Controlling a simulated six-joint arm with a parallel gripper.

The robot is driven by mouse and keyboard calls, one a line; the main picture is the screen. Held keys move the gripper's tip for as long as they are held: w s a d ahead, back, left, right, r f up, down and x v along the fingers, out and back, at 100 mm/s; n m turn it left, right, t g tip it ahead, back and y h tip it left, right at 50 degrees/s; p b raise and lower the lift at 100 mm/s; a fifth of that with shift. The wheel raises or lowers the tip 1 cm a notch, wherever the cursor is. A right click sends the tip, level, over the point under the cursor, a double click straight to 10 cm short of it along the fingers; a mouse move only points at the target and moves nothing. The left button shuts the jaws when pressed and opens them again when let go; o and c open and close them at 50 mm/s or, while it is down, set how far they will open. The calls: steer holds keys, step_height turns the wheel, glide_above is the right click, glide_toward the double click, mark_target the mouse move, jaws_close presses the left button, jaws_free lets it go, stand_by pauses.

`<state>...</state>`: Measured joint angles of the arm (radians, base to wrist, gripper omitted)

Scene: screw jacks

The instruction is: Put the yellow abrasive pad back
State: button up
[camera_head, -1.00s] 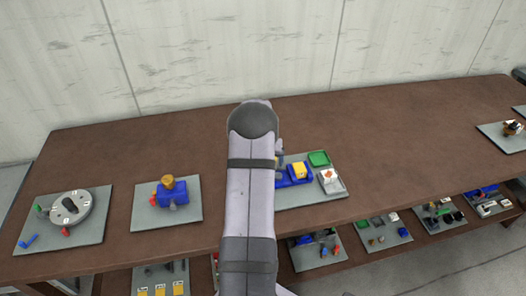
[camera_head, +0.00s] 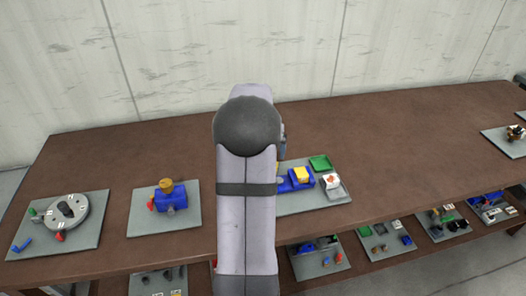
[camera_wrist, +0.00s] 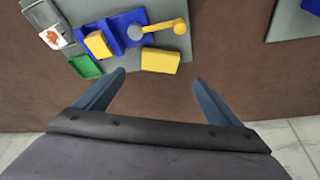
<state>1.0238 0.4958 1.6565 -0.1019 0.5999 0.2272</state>
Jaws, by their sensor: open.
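In the wrist view a yellow block (camera_wrist: 160,61) lies at the board's edge beside a blue fixture (camera_wrist: 122,28). A second yellow block (camera_wrist: 98,43) sits on the fixture's left part; in the head view, a yellow block (camera_head: 301,174) shows on the blue fixture (camera_head: 284,186). I cannot tell for certain which block is the abrasive pad. My gripper (camera_wrist: 160,76) is open and empty, its fingertips spread to either side of the nearer yellow block and apart from it. In the head view my arm hides the gripper and the board's left part.
A yellow lever (camera_wrist: 160,27) with a round grey end lies by the fixture. A green tray (camera_wrist: 85,66) and a grey tray with a white, orange-marked piece (camera_wrist: 54,37) stand at the left. Other boards, one with a blue vise-like part (camera_head: 171,197), flank mine. Brown tabletop (camera_head: 400,140) is clear.

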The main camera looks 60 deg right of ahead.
steer(key=w+a+n+y, duration=0.1)
steer(key=w+a+n, duration=0.2)
steer(key=a, duration=1.1)
steer(key=w+a+n+y, duration=0.2)
steer(key=w+a+n, duration=0.2)
steer(key=a, duration=0.9)
steer(key=s+a+f+n+g, duration=0.1)
steer(key=s+a+n, duration=0.2)
steer(key=s+a, duration=0.3)
steer(key=s+a+f+n+y, duration=0.1)
steer(key=s+a, duration=0.5)
steer(key=a, duration=0.8)
steer(key=f+n, duration=0.1)
steer(key=n, duration=0.1)
steer(key=shift+f+n+g, duration=0.2)
steer(key=shift+n+g, duration=0.1)
steer(key=shift+g, duration=0.1)
step_height(320, 180, down, 36)
steer(key=b, duration=3.6)
steer(key=shift+f, duration=0.1)
